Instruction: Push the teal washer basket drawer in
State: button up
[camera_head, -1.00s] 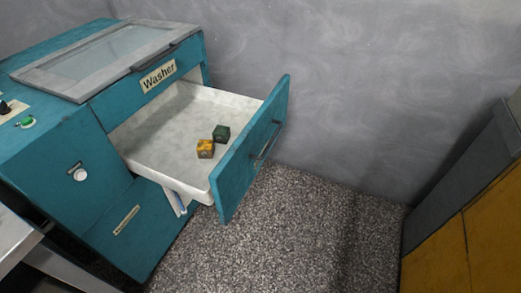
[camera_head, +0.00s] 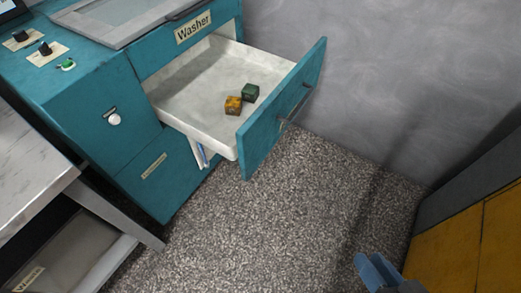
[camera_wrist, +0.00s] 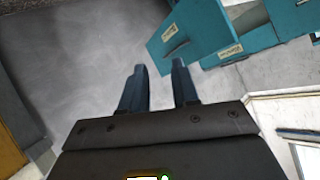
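The teal washer (camera_head: 100,110) stands at the left in the head view, with a "Washer" label above its drawer opening. Its basket drawer (camera_head: 272,125) is pulled well out, showing a white tray inside and a teal front with a handle. My gripper (camera_head: 369,270) shows at the bottom right of the head view, well apart from the drawer. In the wrist view my gripper (camera_wrist: 160,82) has its two fingers spread, with nothing between them. The teal drawer front (camera_wrist: 178,38) also shows beyond the fingers there.
A grey-topped table (camera_head: 30,165) stands at the left front. A yellow cabinet (camera_head: 475,245) is at the right, and a grey wall (camera_head: 400,80) is behind. The speckled floor (camera_head: 270,230) in front of the drawer is clear.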

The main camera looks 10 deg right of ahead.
jog(key=w+f, duration=0.1)
jog(key=w, duration=0.1)
jog(key=w+f+m+g, duration=0.1)
jog(key=w, duration=0.1)
jog(key=w+f+m+y, duration=0.1)
jog(key=w+f, duration=0.1)
jog(key=w, duration=0.1)
jog(key=shift+w+a+p, duration=0.1)
jog(key=shift+a+p, duration=0.1)
jog(key=shift+p, duration=0.2)
jog(key=c, duration=0.4)
jog(key=shift+m+g+y, duration=0.8)
jog(key=shift+g+y, duration=0.1)
jog(key=w, duration=0.2)
jog(key=w+a+f, duration=0.1)
jog(key=w, duration=0.4)
jog(key=shift+a+f+p, duration=0.15)
jog(key=shift+a+p, duration=0.1)
jog(key=shift+p, duration=0.15)
grip_shut()
jog(key=w+a+r+m+g+y+p, duration=0.1)
jog(key=w+a+r+g+y, duration=0.25)
jog(key=w, duration=0.75)
send_near(250, 156)
jog(key=shift+t, duration=0.35)
jog(key=shift+s+f+x, duration=0.15)
jog(key=shift+x, duration=1.35)
jog(key=shift+s+f+x, duration=0.1)
jog(key=shift+f+x, duration=0.05)
jog(key=shift+x, duration=1.35)
